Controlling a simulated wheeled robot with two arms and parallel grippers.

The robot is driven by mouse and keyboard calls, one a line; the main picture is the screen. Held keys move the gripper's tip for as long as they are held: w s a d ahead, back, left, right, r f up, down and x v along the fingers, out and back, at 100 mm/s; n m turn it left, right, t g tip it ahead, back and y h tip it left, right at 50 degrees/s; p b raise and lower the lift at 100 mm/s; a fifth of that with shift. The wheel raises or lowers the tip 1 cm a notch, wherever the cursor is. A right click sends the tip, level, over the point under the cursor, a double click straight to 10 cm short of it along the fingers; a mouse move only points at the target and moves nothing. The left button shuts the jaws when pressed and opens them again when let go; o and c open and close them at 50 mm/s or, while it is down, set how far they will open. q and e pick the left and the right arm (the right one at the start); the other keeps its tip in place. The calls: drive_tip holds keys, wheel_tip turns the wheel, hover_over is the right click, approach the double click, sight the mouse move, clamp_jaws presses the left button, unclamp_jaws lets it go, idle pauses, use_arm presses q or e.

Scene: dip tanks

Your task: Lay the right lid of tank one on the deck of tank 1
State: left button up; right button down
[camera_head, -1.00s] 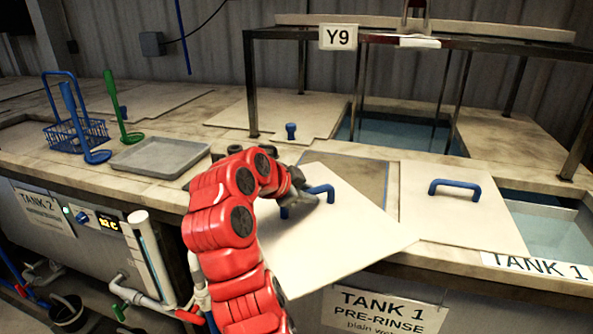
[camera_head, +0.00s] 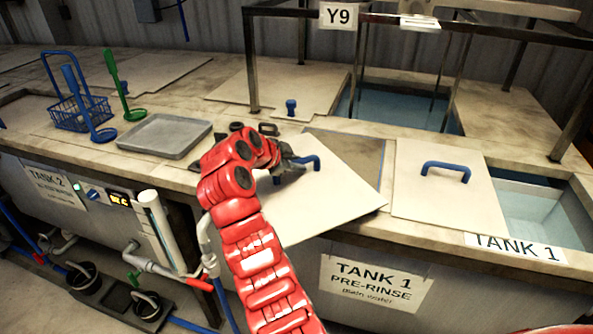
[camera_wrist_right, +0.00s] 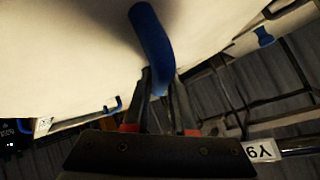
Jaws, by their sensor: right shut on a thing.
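My right gripper (camera_head: 287,170) is shut on the blue handle (camera_head: 303,163) of a pale square lid (camera_head: 325,195). This held lid is turned askew to the deck, and its near part reaches over the front edge above the TANK 1 sign. In the right wrist view the handle (camera_wrist_right: 152,45) stands between the fingers, with the lid's pale face (camera_wrist_right: 60,55) behind it. Another pale lid (camera_head: 430,200) with a blue handle (camera_head: 446,168) lies flat on the tank 1 deck (camera_head: 405,228) to the right. I cannot tell whether the held lid touches the deck. My left gripper is out of view.
An open bay with water (camera_head: 535,210) is at the far right. A dark-posted frame with a Y9 sign (camera_head: 338,15) stands over the rear bay. A grey tray (camera_head: 165,135), a blue basket (camera_head: 80,115) and a green ladle (camera_head: 122,90) are at left.

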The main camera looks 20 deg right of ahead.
sight(300, 173)
wheel_tip(300, 173, down, 2)
drive_tip(key=shift+f+p, duration=0.15)
drive_tip(key=shift+p, duration=0.75)
drive_tip(key=shift+f, duration=0.45)
drive_tip(key=c, duration=0.7)
unclamp_jaws()
drive_tip(key=shift+s, duration=0.1)
drive_tip(key=shift+c, duration=0.2)
drive_tip(key=shift+a+r, duration=0.1)
drive_tip(key=shift+a, duration=0.1)
drive_tip(key=b+v, duration=0.4)
drive_tip(key=v, duration=0.6)
drive_tip(key=shift+s+a+r, duration=0.2)
drive_tip(key=shift+a, duration=0.1)
drive_tip(key=shift+s+a+r, duration=0.2)
drive_tip(key=shift+r, duration=0.15)
